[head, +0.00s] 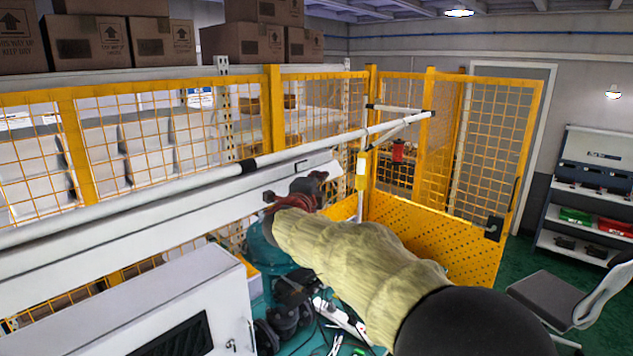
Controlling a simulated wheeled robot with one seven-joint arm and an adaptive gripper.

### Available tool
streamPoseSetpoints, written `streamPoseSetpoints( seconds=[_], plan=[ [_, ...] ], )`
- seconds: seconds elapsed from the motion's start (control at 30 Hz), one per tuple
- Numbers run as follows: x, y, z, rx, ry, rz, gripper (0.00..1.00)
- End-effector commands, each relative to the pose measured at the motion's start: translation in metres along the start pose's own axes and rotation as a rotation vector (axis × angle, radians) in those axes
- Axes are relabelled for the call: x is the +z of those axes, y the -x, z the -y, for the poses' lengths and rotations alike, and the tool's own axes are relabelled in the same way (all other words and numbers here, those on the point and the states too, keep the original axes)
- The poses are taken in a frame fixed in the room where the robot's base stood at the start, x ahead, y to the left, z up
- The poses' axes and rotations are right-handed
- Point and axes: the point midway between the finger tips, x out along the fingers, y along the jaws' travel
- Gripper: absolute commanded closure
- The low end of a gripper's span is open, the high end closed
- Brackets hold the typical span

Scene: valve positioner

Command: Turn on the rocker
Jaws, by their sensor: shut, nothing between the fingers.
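My arm, in a pale yellow sleeve, reaches from the lower right toward the middle of the head view. My gripper (314,178), dark and reddish at its end, is small and partly blurred against the white beam behind it. It is shut and holds nothing that I can see. A teal machine body (262,246) stands just below and behind my gripper, partly hidden by my arm. I cannot make out the rocker; it may be hidden or too small. I cannot tell whether my gripper touches anything.
A white cabinet (190,300) fills the lower left. Black parts (288,312), cables and tools crowd the bench below my arm. A long pale pole (205,181) crosses behind it. Yellow mesh fencing (492,150) closes the back. A grey chair (548,298) stands at right.

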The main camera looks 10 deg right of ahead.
Motion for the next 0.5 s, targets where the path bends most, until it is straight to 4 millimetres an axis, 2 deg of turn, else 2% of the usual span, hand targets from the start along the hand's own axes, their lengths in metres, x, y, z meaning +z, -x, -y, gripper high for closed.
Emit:
streamPoseSetpoints(
  seconds=[0.2,0.5],
  plan=[
    [0.018,-0.015,0.001,0.000,0.000,0.001,1.00],
    [0.022,-0.020,0.000,0.000,0.000,0.001,1.00]
  ],
)
